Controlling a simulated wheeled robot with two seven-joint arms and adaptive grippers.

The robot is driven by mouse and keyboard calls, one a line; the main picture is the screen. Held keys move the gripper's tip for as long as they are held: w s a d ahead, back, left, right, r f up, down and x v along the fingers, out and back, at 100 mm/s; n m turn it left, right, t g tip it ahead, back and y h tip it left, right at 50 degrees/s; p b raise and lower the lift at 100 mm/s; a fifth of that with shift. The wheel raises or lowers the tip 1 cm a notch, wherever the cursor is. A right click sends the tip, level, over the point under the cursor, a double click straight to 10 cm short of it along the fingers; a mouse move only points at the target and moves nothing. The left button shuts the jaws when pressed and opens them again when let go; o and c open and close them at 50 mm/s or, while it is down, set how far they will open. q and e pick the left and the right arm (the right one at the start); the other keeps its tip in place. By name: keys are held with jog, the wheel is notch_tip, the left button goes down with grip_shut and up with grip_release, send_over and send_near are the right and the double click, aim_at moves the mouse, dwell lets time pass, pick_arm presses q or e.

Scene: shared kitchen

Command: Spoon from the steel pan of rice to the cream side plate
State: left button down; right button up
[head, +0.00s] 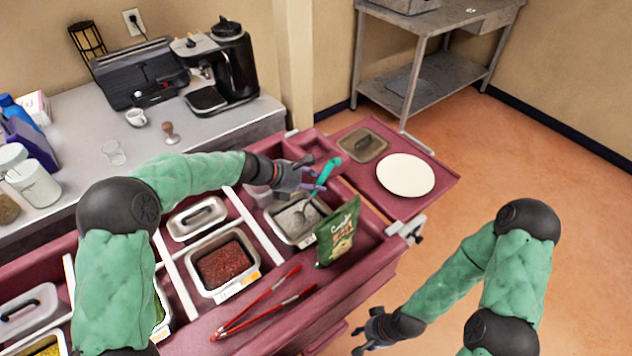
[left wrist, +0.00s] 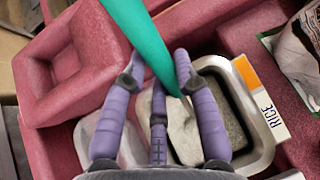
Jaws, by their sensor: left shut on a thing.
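The steel pan of rice (head: 288,238) sits in the maroon counter; its pale rice and RICE label (left wrist: 268,108) show in the left wrist view. My left gripper (head: 312,178) is above the pan, shut on a spoon with a teal handle (head: 326,172). The handle also crosses the left wrist view (left wrist: 140,30) and runs down between my fingers toward the rice. The spoon's bowl is not clear to see. The cream side plate (head: 405,175) lies bare on the counter's right end. My right gripper (head: 366,330) is low in front of the counter, its fingers apart and empty.
A green bag (head: 338,235) stands right beside the rice pan. A lid (head: 362,145) lies left of the plate. Red tongs (head: 262,305) lie at the front by a pan of dark red food (head: 224,265). A coffee machine (head: 225,65) stands on the back counter.

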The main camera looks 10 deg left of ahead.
pick_arm(q)
jog(key=shift+s+a+f+b, duration=0.15)
jog(key=shift+f+b, duration=0.8)
jog(key=shift+r+p, duration=0.5)
jog(key=shift+p, duration=0.7)
jog(key=p, duration=0.1)
jog(key=r+p, duration=0.1)
jog(key=p, duration=0.1)
jog(key=shift+w+d, duration=0.2)
jog(key=w+d+r+g+y+p, duration=0.1)
jog(key=r+p, duration=0.1)
jog(key=p, duration=0.8)
jog(key=w+d+r+g+y+p, duration=0.1)
jog(key=r+p, duration=0.2)
jog(key=p, duration=0.8)
jog(key=w+d+r+g+y+p, duration=0.1)
jog(key=r+p, duration=0.1)
jog(key=p, duration=0.8)
jog(key=shift+w+d+r+n+y, duration=0.25)
jog(key=shift+n+y, duration=0.05)
jog(key=shift+y, duration=0.1)
jog(key=shift+w+d+r+g+y+p, duration=0.4)
jog(key=shift+r+g+p, duration=0.2)
jog(key=shift+p, duration=0.85)
jog(key=shift+f, duration=0.1)
jog(key=shift+s+a, duration=0.1)
jog(key=shift+a, duration=0.05)
